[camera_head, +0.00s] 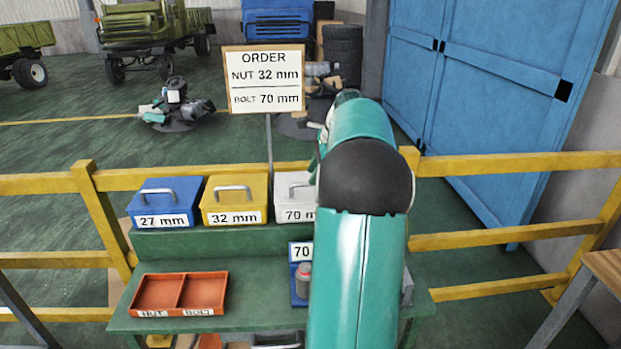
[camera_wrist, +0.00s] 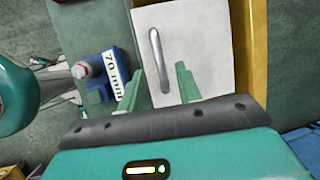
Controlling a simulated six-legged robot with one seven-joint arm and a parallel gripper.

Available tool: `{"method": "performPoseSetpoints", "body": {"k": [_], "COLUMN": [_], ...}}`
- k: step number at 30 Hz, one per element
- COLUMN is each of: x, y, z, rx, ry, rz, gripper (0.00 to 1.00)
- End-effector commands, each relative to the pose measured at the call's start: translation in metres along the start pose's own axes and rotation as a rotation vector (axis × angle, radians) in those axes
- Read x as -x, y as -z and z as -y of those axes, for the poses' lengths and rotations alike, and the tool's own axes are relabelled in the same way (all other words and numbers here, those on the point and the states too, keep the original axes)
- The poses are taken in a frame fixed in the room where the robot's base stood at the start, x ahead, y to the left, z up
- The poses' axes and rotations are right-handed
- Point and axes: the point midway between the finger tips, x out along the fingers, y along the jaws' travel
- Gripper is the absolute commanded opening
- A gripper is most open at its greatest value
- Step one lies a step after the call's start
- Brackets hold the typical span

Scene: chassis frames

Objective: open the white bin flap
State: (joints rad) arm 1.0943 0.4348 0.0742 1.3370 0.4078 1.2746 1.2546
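The white bin (camera_head: 290,188), with a label partly reading 70, stands at the right end of a row of bins in the head view. My arm covers its right part. Its flap looks closed. In the wrist view the white flap (camera_wrist: 200,45) fills the upper middle, and its grey bar handle (camera_wrist: 157,55) runs nearly along the picture's height. My gripper (camera_wrist: 158,72) is open, with its two green fingers apart, one to each side of the handle's lower end in the picture. I cannot tell how far above the handle they are. My arm hides the gripper in the head view.
A blue 27 mm bin (camera_head: 165,203) and a yellow 32 mm bin (camera_head: 235,200) stand left of the white bin. An orange two-part tray (camera_head: 180,292) sits on the green bench (camera_head: 250,315). A blue 70 mm holder (camera_head: 300,270) is below the white bin. Yellow rails (camera_head: 50,184) run behind.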

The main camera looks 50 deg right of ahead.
Motion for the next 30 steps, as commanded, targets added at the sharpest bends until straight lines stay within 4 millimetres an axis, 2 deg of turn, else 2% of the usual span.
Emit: {"method": "performPoseSetpoints", "body": {"k": [1, 6, 15, 16, 21, 30], "x": [-0.009, -0.025, -0.029, -0.028, -0.028, -0.027], "y": [0.0, 0.0, 0.0, 0.0, 0.0, -0.001], "z": [-0.001, 0.0, 0.0, 0.0, 0.0, 0.0], "rx": [-0.001, 0.0, 0.0, 0.0, 0.0, 0.001], "ry": [-0.004, -0.001, 0.0, 0.0, 0.0, 0.0], "rz": [0.001, 0.001, 0.0, 0.0, 0.0, 0.0], "gripper": [0.34, 0.34, 0.34, 0.32, 0.0, 0.0]}}
